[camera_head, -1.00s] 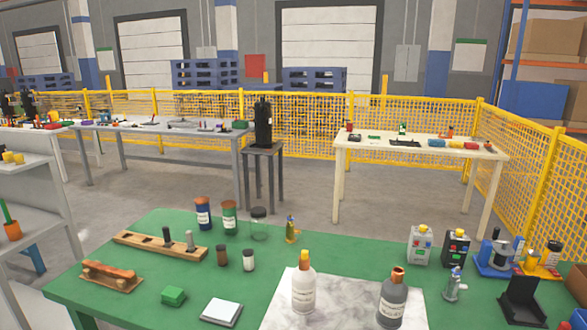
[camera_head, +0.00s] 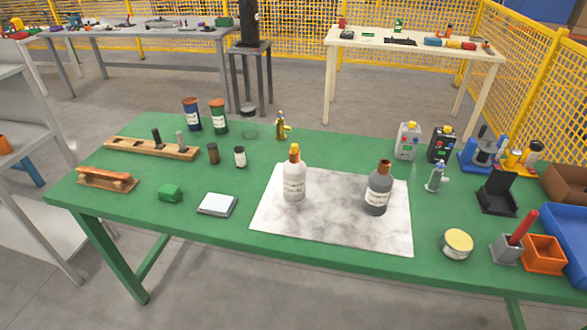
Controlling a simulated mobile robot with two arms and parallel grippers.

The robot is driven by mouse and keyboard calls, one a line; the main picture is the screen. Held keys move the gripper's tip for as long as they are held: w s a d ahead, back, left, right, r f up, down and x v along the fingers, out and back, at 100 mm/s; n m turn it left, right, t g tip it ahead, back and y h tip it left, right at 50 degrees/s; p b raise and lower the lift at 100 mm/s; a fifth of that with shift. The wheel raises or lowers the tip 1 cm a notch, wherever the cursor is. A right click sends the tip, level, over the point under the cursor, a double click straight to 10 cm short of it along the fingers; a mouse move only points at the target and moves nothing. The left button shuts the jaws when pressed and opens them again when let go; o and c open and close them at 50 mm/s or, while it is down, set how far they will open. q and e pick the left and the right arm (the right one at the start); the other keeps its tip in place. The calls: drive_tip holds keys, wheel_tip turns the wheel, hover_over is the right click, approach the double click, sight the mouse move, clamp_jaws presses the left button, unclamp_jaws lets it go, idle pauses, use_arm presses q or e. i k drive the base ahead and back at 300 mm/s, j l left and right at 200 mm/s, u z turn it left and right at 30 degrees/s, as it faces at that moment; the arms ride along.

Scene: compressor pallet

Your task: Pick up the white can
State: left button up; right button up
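A short round tin with a pale cream top (camera_head: 457,243) stands near the front edge of the green table (camera_head: 330,252), at right. A white bottle with a yellow cap (camera_head: 294,180) stands upright on the marble-patterned sheet. I cannot tell for certain which of these is the white can. Neither of my grippers is in view.
A grey bottle (camera_head: 378,190) stands on the marble sheet (camera_head: 330,215). Right of the tin are a grey holder with a red handle (camera_head: 509,245), an orange bin (camera_head: 543,254) and a blue tray (camera_head: 550,225).

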sight(295, 170)
drive_tip(key=z, duration=0.25)
drive_tip(key=i+j+z, duration=0.15)
drive_tip(key=j+z, duration=0.25)
drive_tip(key=i+j+z, duration=0.1)
drive_tip(key=j+z, duration=0.15)
drive_tip(key=z, duration=0.2)
drive_tip(key=j+z, duration=0.4)
drive_tip(key=i, duration=0.05)
